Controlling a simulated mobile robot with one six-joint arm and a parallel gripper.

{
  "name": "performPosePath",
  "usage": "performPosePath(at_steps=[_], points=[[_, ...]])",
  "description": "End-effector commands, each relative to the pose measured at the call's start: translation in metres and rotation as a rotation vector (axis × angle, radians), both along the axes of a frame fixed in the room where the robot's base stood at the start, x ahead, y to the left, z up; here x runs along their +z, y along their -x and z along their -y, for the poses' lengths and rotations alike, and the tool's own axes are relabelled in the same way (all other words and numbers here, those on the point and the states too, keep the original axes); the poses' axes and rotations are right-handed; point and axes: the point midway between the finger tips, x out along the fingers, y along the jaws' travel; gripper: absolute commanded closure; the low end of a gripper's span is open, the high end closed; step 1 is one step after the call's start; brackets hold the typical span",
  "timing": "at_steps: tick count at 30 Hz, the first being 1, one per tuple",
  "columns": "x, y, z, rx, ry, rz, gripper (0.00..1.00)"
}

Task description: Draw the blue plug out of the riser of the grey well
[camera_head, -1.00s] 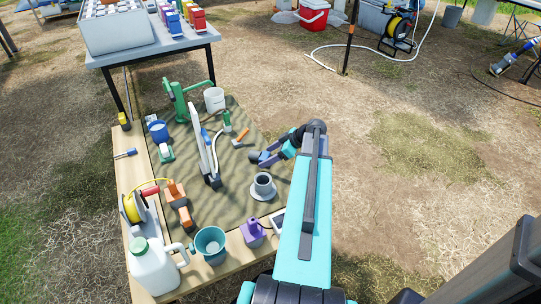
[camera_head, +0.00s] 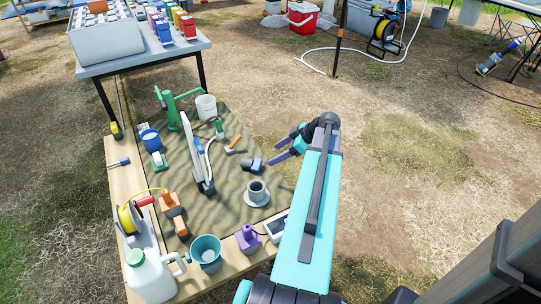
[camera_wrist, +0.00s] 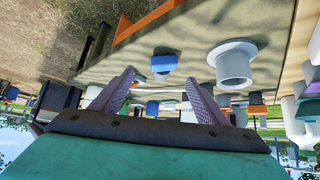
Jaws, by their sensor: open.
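The grey well (camera_head: 257,191) stands on the mat, a short upright riser on a round pale base, its dark mouth showing. It also shows in the wrist view (camera_wrist: 233,66). A blue plug (camera_head: 252,163) with a dark grey part lies on the mat just behind the well, outside the riser; in the wrist view the plug (camera_wrist: 163,64) shows ahead, between the lines of the fingers. My gripper (camera_head: 274,150) is open and empty, right of the plug. Its fingers (camera_wrist: 160,80) are apart from the plug in the wrist view.
A white upright panel (camera_head: 191,145) and an orange-handled tool (camera_head: 234,143) stand left of the plug. A purple bottle (camera_head: 247,238), teal pot (camera_head: 206,250) and white jug (camera_head: 149,275) are at the front. Bare ground lies to the right.

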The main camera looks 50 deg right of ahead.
Motion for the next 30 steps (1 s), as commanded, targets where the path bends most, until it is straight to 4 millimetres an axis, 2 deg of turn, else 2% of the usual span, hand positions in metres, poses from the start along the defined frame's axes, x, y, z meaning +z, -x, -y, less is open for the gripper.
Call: performPosePath(at_steps=[3,10,30], points=[[0.015,0.012,0.005,-0.001,0.002,0.001,0.32],[0.028,0.025,0.01,0.001,0.001,0.0,0.32],[0.03,0.027,0.011,0.001,0.001,0.0,0.32]])
